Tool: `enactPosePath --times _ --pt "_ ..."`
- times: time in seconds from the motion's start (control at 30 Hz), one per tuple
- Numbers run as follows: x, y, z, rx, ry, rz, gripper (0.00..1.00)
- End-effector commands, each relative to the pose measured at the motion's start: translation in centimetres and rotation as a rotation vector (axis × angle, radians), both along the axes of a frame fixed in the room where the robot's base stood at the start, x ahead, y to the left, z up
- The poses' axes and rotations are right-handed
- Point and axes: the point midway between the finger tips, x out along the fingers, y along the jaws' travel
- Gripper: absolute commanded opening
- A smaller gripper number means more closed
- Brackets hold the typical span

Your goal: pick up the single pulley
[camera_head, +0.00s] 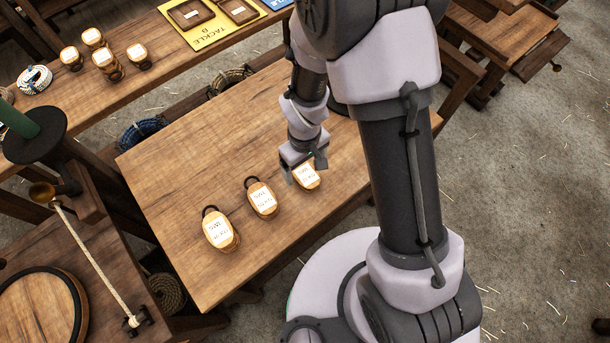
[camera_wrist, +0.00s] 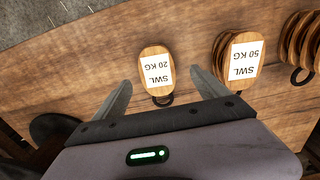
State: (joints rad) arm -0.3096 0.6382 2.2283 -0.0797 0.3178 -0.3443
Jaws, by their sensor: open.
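The single pulley is a wooden block (camera_wrist: 147,54) with a white label reading SWL 20 KG and a dark ring at one end. It lies on the table, the thinnest of three blocks. In the head view it is the right-hand block (camera_head: 311,185), partly hidden by my gripper. My gripper (camera_head: 305,176) is just over it, and its fingers (camera_wrist: 165,86) are apart and empty. In the wrist view the block's ring end lies between the fingertips, its far end beyond them. Contact with the block or table cannot be told.
A thicker block labelled SWL 50 KG (camera_wrist: 224,70) lies close by, right of the right finger; it is the middle block (camera_head: 263,201) in the head view. The thickest block (camera_head: 220,232) lies farther left. Much of the wooden table (camera_head: 180,160) is bare.

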Motion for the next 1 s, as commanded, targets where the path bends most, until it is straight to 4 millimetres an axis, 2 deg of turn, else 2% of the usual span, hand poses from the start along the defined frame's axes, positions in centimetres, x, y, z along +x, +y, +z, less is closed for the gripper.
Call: enactPosePath --times 0.1,0.2,0.4,0.47,0.8,0.83,1.0 --pt "0.2 -0.2 -2.7 -0.001 0.003 0.000 0.84" --pt "0.2 -0.2 -4.5 -0.001 0.002 0.001 0.84" --pt "0.3 -0.2 -4.4 0.000 0.000 0.000 0.84" --pt "0.3 -0.2 -4.4 0.000 0.000 0.000 0.74" --pt "0.3 -0.2 -4.4 0.000 0.000 0.000 0.07" --pt "0.3 -0.2 -4.4 0.000 0.000 0.000 0.03" --pt "0.3 -0.2 -4.4 0.000 0.000 0.000 0.03"
